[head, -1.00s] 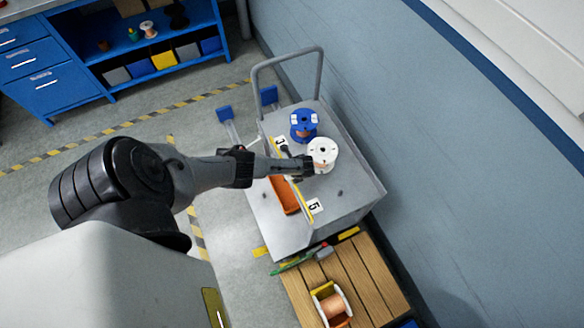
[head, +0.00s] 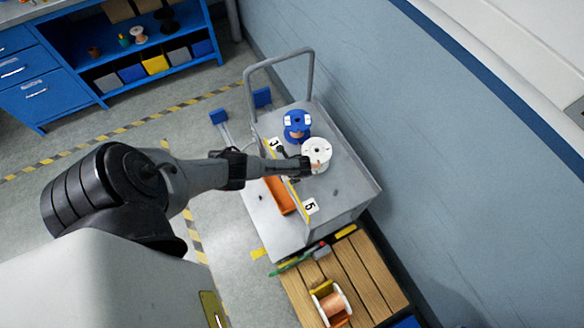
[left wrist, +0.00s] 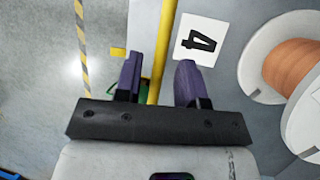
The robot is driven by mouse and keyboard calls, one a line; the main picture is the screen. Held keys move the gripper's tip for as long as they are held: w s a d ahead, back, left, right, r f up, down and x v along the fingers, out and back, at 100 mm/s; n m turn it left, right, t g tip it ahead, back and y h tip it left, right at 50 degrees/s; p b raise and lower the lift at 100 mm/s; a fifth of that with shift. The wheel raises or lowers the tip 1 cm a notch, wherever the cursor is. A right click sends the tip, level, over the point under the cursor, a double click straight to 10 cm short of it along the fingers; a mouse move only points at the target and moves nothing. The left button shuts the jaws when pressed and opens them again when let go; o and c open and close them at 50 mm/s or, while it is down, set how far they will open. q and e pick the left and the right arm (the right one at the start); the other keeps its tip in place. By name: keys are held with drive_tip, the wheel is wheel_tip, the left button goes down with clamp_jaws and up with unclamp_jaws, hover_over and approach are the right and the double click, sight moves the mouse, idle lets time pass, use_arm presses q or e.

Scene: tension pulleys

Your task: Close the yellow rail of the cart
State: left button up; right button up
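The yellow rail (head: 299,203) runs along the left side of the grey cart (head: 349,190), beside number cards. My left gripper (head: 301,165) is over the cart at this rail, close to the white spool (head: 317,152). In the left wrist view, the rail (left wrist: 165,35) passes between the two purple fingers of my left gripper (left wrist: 158,80), which stand apart with gaps beside the rail. The gripper is open. A card marked 4 (left wrist: 201,40) lies just right of the rail there. My right gripper is not in view.
A blue spool (head: 297,124) stands behind the white one. An orange bin (head: 279,195) sits at the cart's left side. A wooden pallet (head: 362,268) with a copper spool (head: 331,302) is in front. A blue wall (head: 440,160) bounds the right. Floor left of the cart is mostly clear.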

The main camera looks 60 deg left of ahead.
use_arm(q)
drive_tip(key=p+v, duration=0.4)
drive_tip(key=v, duration=0.8)
idle(0.4)
